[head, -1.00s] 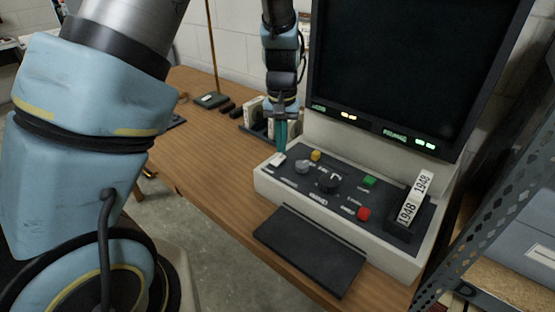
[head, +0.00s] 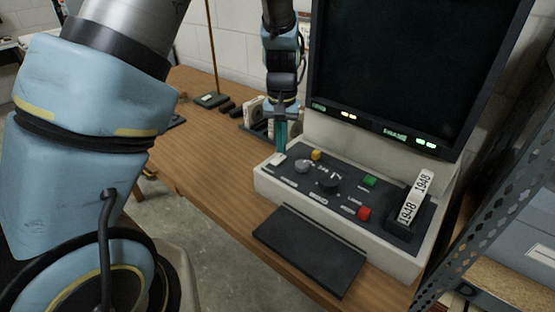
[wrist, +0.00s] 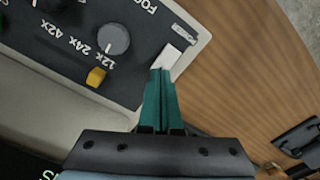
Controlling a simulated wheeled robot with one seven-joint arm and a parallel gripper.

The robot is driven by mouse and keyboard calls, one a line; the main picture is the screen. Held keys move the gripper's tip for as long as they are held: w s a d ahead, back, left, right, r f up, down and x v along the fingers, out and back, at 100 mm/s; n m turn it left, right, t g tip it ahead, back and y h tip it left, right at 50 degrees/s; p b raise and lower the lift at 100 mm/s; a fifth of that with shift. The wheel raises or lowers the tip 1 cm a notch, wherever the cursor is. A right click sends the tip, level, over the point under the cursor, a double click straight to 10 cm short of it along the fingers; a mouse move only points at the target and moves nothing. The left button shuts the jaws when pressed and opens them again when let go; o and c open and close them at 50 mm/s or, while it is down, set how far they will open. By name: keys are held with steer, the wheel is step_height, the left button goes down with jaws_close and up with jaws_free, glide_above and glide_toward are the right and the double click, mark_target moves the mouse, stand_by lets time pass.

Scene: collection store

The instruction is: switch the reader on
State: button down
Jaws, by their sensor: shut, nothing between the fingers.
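The reader is a large pale machine with a dark screen (head: 415,65) above a black control panel (head: 345,208). A white switch (head: 278,159) sits at the panel's left end; it also shows in the wrist view (wrist: 168,57). My gripper (head: 282,151) points down with its teal fingers shut and empty. In the wrist view its fingertips (wrist: 162,71) are right at the near end of the white switch and overlap it slightly. I cannot tell whether they touch it. Small green and yellow lights show under the screen.
The panel also has a grey knob (head: 302,167), a black knob (head: 330,180), a yellow button (head: 316,155), a green button (head: 369,181) and a red button (head: 363,213). A black plate (head: 310,250) lies in front. The wooden table (head: 200,155) is clear at left.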

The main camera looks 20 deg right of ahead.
mark_target(281, 156)
steer(key=shift+f+b, duration=0.45)
steer(key=shift+f, duration=0.3)
stand_by(0.4)
step_height(281, 156, up, 7)
steer(key=p, duration=0.6)
stand_by(0.5)
steer(key=s+a+r+n, duration=0.1)
steer(key=a+r, duration=0.1)
steer(key=a, duration=0.8)
steer(key=s+a+r+n+t, duration=0.1)
steer(key=a+r+n, duration=0.1)
steer(key=a, duration=0.8)
steer(key=s+a+r+n, duration=0.2)
steer(key=a+r, duration=0.2)
steer(key=a, duration=0.6)
steer(key=shift+t, duration=0.3)
